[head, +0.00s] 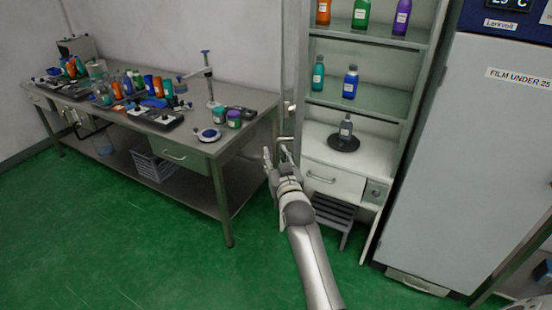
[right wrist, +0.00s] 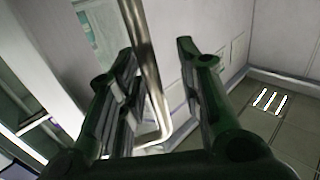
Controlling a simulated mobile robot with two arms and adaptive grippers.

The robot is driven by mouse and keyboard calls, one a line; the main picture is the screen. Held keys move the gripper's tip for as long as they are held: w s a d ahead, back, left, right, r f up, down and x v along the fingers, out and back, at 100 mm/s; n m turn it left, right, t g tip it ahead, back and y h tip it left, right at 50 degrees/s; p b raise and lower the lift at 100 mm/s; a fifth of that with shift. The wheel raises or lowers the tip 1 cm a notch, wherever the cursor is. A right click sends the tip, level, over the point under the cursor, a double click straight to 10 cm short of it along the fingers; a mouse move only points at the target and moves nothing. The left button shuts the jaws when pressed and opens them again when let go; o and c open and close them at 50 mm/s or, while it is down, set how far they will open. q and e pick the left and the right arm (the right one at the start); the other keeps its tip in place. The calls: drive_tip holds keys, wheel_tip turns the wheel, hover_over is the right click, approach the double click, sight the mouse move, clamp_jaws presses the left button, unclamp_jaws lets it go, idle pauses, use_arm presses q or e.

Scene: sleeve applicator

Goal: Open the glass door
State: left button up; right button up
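The glass door (head: 291,65) belongs to the white shelf cabinet (head: 405,85). It shows nearly edge-on at the cabinet's left side, and the shelves to its right are in plain sight. My right gripper (head: 277,156) is at the door's lower end, by its metal handle (head: 285,140). In the right wrist view, the same gripper (right wrist: 156,50) has its two fingers apart. The bar of the handle (right wrist: 147,60) runs between them, nearer the left finger; I cannot tell whether it touches.
A metal workbench (head: 255,125) crowded with bottles and instruments stands to the left. A grey step stool (head: 333,212) is under the cabinet drawer (head: 333,180). A tall grey fridge (head: 470,150) stands to the right. The green floor (head: 150,255) at front left is clear.

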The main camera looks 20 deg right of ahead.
drive_tip(key=shift+s, duration=0.1)
drive_tip(key=s+a, duration=0.2)
drive_tip(key=s, duration=0.9)
drive_tip(key=shift+s+a, duration=0.2)
drive_tip(key=shift+s, duration=0.1)
drive_tip(key=shift+d+f, duration=0.1)
drive_tip(key=shift+c, duration=1.2)
drive_tip(key=d+m+b, duration=0.1)
drive_tip(key=d+m, duration=0.1)
drive_tip(key=s+d+f+m+b, duration=0.1)
drive_tip(key=d+m, duration=0.2)
drive_tip(key=d+m+b, duration=0.1)
drive_tip(key=d+m, duration=0.1)
drive_tip(key=shift+s+d+f+m+h, duration=0.15)
drive_tip(key=shift+f+m+h, duration=0.05)
drive_tip(key=shift+m+h, duration=0.1)
clamp_jaws()
drive_tip(key=shift+s+d+r+m+y+b, duration=0.75)
drive_tip(key=shift+d+r+m+b, duration=0.7)
drive_tip(key=shift+d+m, duration=2.7)
drive_tip(key=w+a+m+p, duration=0.1)
drive_tip(key=w+a+p, duration=0.3)
drive_tip(key=w, duration=0.6)
drive_tip(key=shift+w, duration=0.15)
